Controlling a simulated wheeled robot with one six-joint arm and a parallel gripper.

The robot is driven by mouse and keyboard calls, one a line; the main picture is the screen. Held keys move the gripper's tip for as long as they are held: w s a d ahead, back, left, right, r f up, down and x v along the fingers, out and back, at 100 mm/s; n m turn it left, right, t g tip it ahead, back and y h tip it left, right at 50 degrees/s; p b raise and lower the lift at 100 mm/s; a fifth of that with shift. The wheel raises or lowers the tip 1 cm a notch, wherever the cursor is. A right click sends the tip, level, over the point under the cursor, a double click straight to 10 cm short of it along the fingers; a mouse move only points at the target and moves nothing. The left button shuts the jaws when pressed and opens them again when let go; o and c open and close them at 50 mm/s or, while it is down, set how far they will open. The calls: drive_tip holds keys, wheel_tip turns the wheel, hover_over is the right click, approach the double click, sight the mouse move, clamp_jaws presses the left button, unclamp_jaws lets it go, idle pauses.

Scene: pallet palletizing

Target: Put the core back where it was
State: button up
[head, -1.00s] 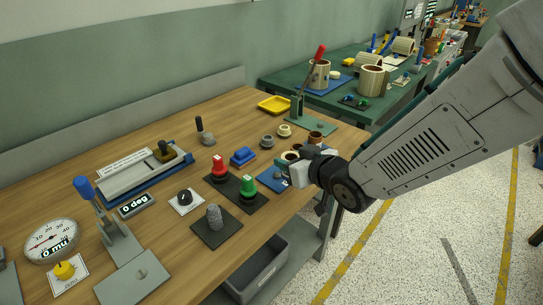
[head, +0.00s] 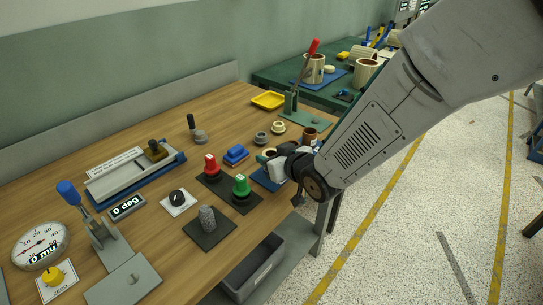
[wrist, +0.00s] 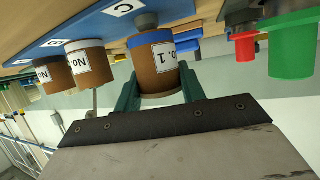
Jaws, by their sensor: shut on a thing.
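My gripper (wrist: 158,92) has green fingers shut on the brown core (wrist: 152,72), which has a white label ending in "o. 1" and a blue band. The wrist view is upside down. The banded end of the core faces a grey peg (wrist: 146,21) beside the letter C on the blue board (wrist: 92,27); I cannot tell whether the core is seated on it. Two other brown cores with white labels, one (wrist: 90,62) nearer and one (wrist: 55,73) farther, stand at the board. In the head view my gripper (head: 284,168) is over the board (head: 267,181) and hides most of it.
A red button (head: 211,165) and a green button (head: 241,187) stand left of the board. A lever press (head: 297,100) and a yellow tray (head: 268,100) are behind. A grey bin (head: 255,270) sits under the table edge.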

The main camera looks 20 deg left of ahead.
drive_tip(key=shift+f, duration=0.6)
drive_tip(key=o, duration=1)
drive_tip(key=shift+o, duration=0.2)
drive_tip(key=shift+r, duration=0.2)
drive_tip(key=v, duration=1.2)
drive_tip(key=shift+r, duration=0.45)
drive_tip(key=shift+d, duration=0.1)
